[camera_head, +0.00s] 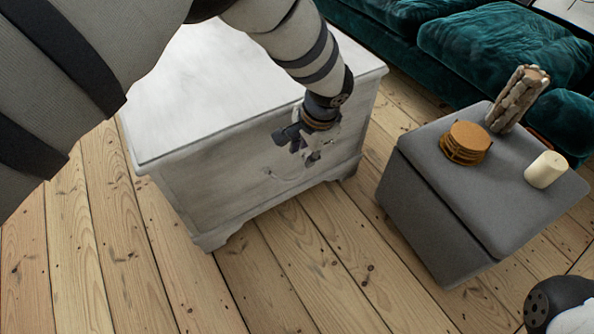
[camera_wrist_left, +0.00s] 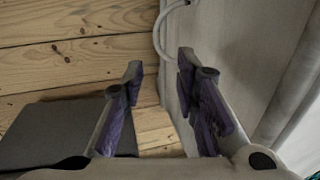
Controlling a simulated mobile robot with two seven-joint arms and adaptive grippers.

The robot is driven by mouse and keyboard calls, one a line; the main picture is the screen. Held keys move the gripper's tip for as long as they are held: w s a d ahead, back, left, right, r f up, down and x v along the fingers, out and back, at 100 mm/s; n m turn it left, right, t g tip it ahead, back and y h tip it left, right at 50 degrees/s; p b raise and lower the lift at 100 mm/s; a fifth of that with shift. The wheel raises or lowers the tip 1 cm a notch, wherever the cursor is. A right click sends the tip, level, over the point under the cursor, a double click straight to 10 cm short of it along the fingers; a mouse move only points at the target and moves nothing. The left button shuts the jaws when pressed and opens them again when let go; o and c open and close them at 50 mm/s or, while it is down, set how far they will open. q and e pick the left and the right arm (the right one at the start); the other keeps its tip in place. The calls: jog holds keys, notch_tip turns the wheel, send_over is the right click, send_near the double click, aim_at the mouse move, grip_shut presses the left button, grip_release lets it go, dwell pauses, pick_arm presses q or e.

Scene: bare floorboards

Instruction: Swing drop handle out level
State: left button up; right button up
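A grey-white wooden chest (camera_head: 205,165) stands on the floorboards, with a small drop handle (camera_head: 268,172) on its front. In the left wrist view, the pale curved handle (camera_wrist_left: 158,35) hangs from the chest front (camera_wrist_left: 230,60), just beyond the fingertips. My left gripper (camera_head: 312,158) is close to the chest front, to the right of the handle in the head view. Its two purple-padded fingers (camera_wrist_left: 160,65) are apart, with nothing between them. The arm and gripper hide part of the chest front. My right gripper is not in view.
A grey ottoman (camera_head: 430,215) stands right of the chest, holding stacked brown coasters (camera_head: 466,142), a cream candle (camera_head: 545,170) and a wood-like bundle (camera_head: 517,98). A green sofa (camera_head: 500,45) is behind. The floor (camera_head: 290,265) before the chest is clear.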

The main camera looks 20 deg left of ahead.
pick_arm(q)
jog(key=b+x, duration=0.4)
jog(key=x, duration=0.8)
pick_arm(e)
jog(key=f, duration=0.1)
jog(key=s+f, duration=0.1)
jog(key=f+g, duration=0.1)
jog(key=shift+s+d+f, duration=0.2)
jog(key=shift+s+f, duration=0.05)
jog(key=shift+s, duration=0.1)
pick_arm(q)
jog(key=shift+s+d+r, duration=0.1)
grip_shut()
grip_release()
notch_tip(320, 180, up, 12)
send_over(297, 177)
jog(key=s+d, duration=0.2)
jog(key=d, duration=0.1)
jog(key=shift+s+a+f, duration=0.1)
jog(key=shift+f, duration=0.1)
